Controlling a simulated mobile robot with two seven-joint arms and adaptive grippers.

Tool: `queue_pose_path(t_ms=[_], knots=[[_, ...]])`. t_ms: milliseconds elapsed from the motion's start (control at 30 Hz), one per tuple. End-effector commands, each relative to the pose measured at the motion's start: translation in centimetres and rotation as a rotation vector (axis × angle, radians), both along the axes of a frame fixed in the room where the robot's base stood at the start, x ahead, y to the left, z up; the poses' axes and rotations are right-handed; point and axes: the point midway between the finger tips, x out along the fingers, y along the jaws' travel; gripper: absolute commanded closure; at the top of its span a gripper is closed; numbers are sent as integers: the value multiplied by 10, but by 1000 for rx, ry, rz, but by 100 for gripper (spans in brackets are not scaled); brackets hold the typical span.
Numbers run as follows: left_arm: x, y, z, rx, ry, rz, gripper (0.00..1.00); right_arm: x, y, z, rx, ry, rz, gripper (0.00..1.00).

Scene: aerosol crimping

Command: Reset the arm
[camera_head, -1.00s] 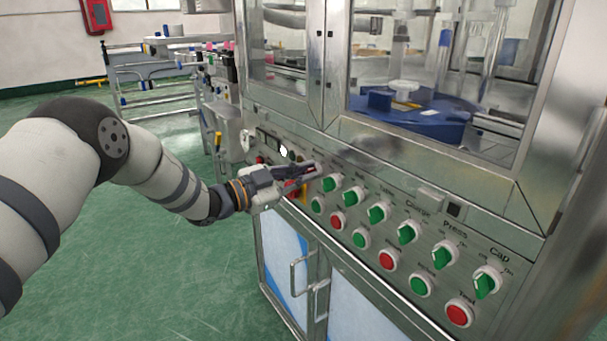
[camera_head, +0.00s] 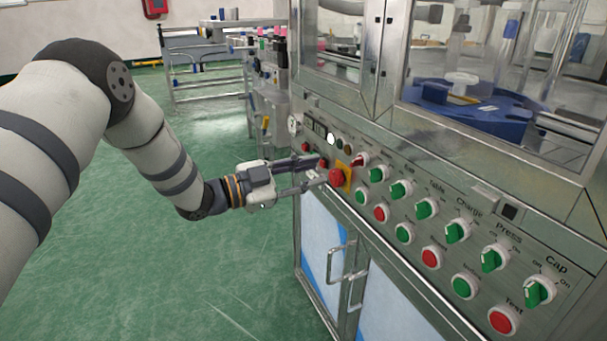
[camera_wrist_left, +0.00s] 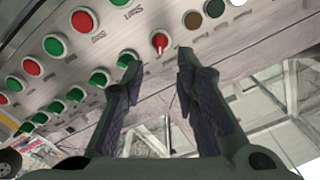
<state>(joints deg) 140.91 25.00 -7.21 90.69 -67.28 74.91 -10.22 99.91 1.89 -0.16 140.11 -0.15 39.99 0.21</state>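My left arm comes in from the left in the head view, and its gripper (camera_head: 323,169) is beside the upper left of the control panel. The fingers are apart, with nothing between them. The red mushroom button (camera_head: 337,178) on its yellow plate is just right of the fingertips; I cannot tell whether they touch it. In the left wrist view the open fingers (camera_wrist_left: 159,60) point toward the panel, and a red-handled knob (camera_wrist_left: 160,42) shows beyond the gap. My right gripper is not in view.
The steel machine's panel holds several green knobs (camera_head: 456,231) and round buttons, including a red one (camera_head: 502,320). A cabinet door handle (camera_head: 335,266) sticks out below. A blue turntable (camera_head: 470,100) is behind glass. Green floor (camera_head: 220,280) left of the machine is clear.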

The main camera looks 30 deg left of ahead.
Motion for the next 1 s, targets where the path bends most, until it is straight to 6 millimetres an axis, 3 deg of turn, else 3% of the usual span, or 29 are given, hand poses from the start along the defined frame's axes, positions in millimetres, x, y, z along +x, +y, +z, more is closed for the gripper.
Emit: queue_pose_path(t_ms=[200,600,667,767,833,900,967,1000], knots=[[-17,14,0,2,-1,0,72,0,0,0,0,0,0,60],[-18,13,-1,1,2,0,72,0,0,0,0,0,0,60],[-20,10,-10,-10,39,13,72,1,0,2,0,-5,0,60],[-38,-3,-61,-59,241,103,72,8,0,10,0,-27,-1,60],[-69,-14,-115,-94,462,205,72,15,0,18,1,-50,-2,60],[-115,-23,-167,-110,686,312,72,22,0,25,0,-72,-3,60],[-161,-29,-205,-108,870,399,72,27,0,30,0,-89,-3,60],[-195,-32,-225,-100,985,457,72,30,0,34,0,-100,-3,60]])
